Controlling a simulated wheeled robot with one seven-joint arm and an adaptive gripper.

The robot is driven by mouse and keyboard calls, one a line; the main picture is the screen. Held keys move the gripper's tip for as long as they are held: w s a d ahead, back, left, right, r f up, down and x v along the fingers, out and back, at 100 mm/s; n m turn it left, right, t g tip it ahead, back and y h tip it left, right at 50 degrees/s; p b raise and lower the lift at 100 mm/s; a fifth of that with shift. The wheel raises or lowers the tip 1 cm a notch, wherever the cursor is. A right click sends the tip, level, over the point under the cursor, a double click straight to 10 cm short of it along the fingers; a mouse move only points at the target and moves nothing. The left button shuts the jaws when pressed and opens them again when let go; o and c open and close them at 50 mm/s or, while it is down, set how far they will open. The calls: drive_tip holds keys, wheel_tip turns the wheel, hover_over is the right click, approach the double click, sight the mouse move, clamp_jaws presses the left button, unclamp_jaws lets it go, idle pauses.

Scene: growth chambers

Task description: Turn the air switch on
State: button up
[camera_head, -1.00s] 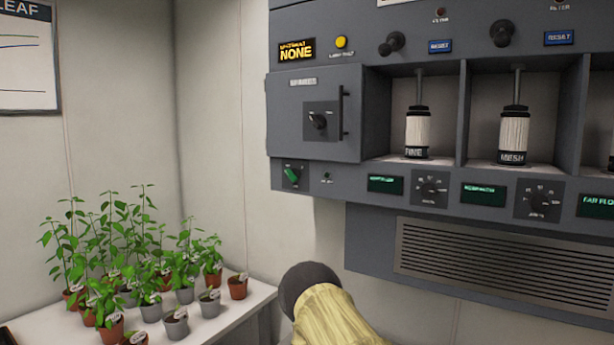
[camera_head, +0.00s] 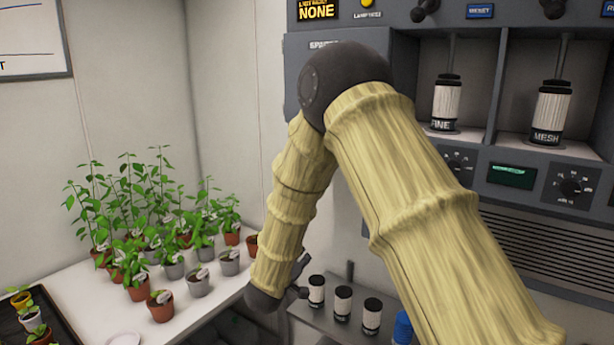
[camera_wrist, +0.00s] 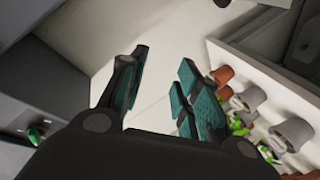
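A grey control cabinet (camera_head: 500,232) hangs on the wall at the right. In the wrist view, a small green switch knob (camera_wrist: 36,135) shows on a grey panel at the lower left. No readable label marks it as the air switch. In the head view my raised arm covers the lower left of the cabinet, hiding that switch. My gripper (camera_wrist: 158,88) is open and empty, its teal-padded fingers apart. The knob lies to the left of the fingers, not between them. In the head view my gripper is small and partly hidden, low between the bench and a shelf.
A white bench (camera_head: 205,315) with several potted plants (camera_head: 135,260) stands at the left. A lower shelf (camera_head: 325,325) holds several black-capped cartridges (camera_head: 343,300) and a blue-topped item (camera_head: 403,328). Cartridges (camera_head: 446,102) also stand in the cabinet bays.

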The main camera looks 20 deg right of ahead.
wheel_tip(320, 180, up, 31)
drive_tip(key=w+a+m+g+h+p, duration=0.2)
drive_tip(key=w+m+h+p, duration=0.1)
drive_tip(key=h, duration=0.3)
drive_tip(key=p+x, duration=0.4)
drive_tip(key=x, duration=0.6)
drive_tip(key=shift+w+f+p, duration=0.25)
drive_tip(key=shift+p, duration=0.1)
clamp_jaws()
